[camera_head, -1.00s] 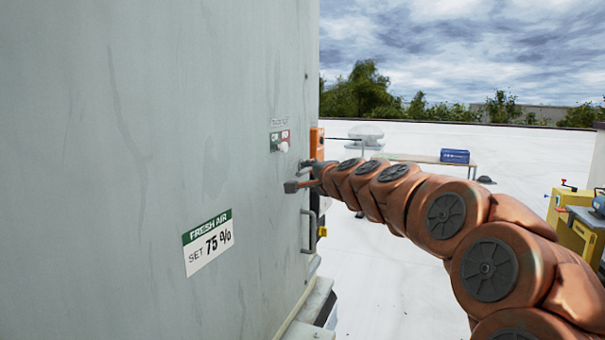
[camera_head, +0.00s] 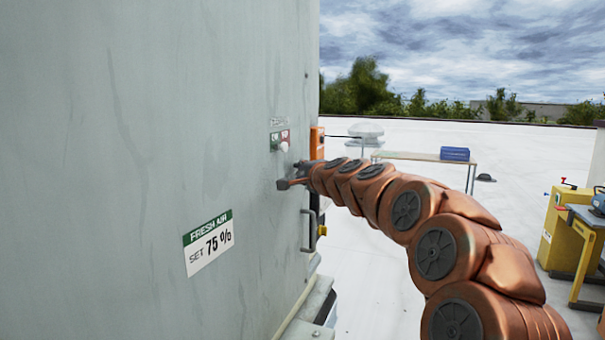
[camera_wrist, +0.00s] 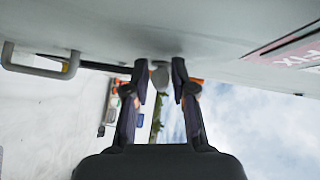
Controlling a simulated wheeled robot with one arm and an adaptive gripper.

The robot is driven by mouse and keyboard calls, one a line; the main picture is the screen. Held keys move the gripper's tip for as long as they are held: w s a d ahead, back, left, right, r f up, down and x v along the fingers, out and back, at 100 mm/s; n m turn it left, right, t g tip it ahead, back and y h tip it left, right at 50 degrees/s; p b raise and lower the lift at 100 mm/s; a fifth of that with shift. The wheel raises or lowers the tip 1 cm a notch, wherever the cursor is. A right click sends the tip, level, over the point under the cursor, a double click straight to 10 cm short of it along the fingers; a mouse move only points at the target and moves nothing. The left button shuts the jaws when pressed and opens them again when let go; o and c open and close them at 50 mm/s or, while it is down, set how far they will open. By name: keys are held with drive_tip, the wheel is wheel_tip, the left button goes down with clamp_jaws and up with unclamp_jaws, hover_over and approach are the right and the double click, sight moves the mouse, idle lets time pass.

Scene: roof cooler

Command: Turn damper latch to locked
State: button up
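The grey cabinet panel (camera_head: 130,130) fills the left of the head view. My gripper (camera_head: 284,182) is beside the panel, just below that label. In the wrist view my gripper (camera_wrist: 160,78) has its two dark fingers apart. A grey rounded piece (camera_wrist: 160,76) shows between the fingertips; I cannot tell whether it is the latch or whether they touch it. The red part of a label (camera_wrist: 290,47) shows at the right there.
A grey bar handle (camera_head: 306,231) is on the panel below my gripper; it also shows in the wrist view (camera_wrist: 40,70). An orange box (camera_head: 317,143) sits at the panel's edge. A "FRESH AIR SET 75 %" sign (camera_head: 208,242) is lower left. The white roof beyond is largely open.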

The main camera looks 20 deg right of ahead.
clamp_jaws()
drive_tip(key=shift+f+b, duration=0.15)
drive_tip(key=shift+b, duration=0.2)
